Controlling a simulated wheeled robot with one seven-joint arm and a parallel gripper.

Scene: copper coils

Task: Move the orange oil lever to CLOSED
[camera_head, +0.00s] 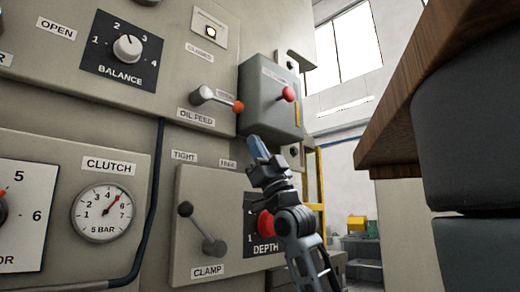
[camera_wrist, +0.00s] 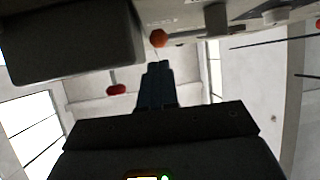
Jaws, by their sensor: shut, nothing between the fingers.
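The oil lever (camera_head: 217,99) is a metal arm with an orange knob (camera_head: 238,106) on the grey panel, above the OIL FEED label (camera_head: 196,117). It points right and slightly down, by a small label that seems to read OPEN (camera_head: 226,94). The CLOSED label (camera_head: 200,54) is above the pivot. My gripper (camera_head: 256,147) is shut and empty, below and slightly right of the knob in the head view. In the wrist view the orange knob (camera_wrist: 158,38) shows just beyond the fingertips (camera_wrist: 157,66), with a visible gap.
A grey box (camera_head: 262,100) with a red knob (camera_head: 289,94) juts out right of the lever; the box also fills the wrist view's upper left (camera_wrist: 70,40). The clamp lever (camera_head: 200,228) and red depth knob (camera_head: 266,224) are below. A wooden-topped cabinet (camera_head: 425,80) is at right.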

